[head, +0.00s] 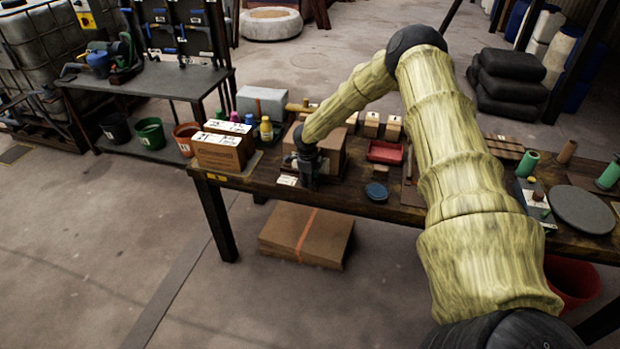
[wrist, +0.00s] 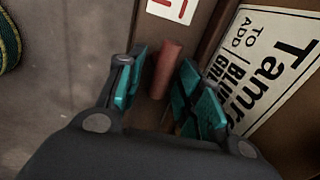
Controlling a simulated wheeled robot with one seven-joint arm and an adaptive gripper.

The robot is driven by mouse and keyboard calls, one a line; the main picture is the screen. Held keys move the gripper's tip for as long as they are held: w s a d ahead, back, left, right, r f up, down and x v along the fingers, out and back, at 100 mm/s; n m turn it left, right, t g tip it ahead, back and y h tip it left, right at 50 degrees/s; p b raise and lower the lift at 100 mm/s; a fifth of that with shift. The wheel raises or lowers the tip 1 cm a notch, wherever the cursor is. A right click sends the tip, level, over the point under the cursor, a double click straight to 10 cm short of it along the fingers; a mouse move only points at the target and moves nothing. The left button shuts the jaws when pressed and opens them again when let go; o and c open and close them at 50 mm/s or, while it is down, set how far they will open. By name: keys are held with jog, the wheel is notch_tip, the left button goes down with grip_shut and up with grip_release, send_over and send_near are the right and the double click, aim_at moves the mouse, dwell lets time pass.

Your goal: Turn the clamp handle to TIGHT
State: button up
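My gripper (head: 308,178) is low over the left part of the wooden table in the head view. In the wrist view my gripper (wrist: 162,88) has its two teal-padded fingers apart. A short reddish-brown bar (wrist: 167,68), which looks like the clamp handle, lies between the fingers, with a gap visible on its left side. Whether it touches the right finger I cannot tell. A white card with red marks (wrist: 172,8) lies just beyond the bar. In the head view the handle is hidden by my gripper. No TIGHT wording can be read.
A cardboard box with a printed white label (wrist: 270,60) stands close on the right in the wrist view. In the head view, cartons (head: 218,152) and bottles stand left of my gripper; a red tray (head: 385,151) and dark blue disc (head: 376,191) lie right. The table's front edge is close.

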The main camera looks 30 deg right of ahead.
jog(key=shift+r, duration=0.1)
grip_shut()
jog(key=shift+m+b, duration=0.9)
jog(key=shift+b, duration=0.05)
jog(key=m+g+b, duration=0.1)
jog(key=m+b, duration=0.2)
jog(key=m, duration=0.1)
jog(key=shift+a+h, duration=0.1)
jog(key=shift+h, duration=0.3)
jog(key=m+b, duration=0.1)
jog(key=m, duration=0.3)
jog(key=m+g+b, duration=0.1)
jog(key=m, duration=0.1)
jog(key=shift+a+b, duration=0.3)
jog(key=shift+s, duration=0.1)
grip_release()
jog(key=shift+s, duration=0.1)
jog(key=shift+a, duration=0.25)
jog(key=v, duration=1.2)
jog(key=shift+d, duration=0.4)
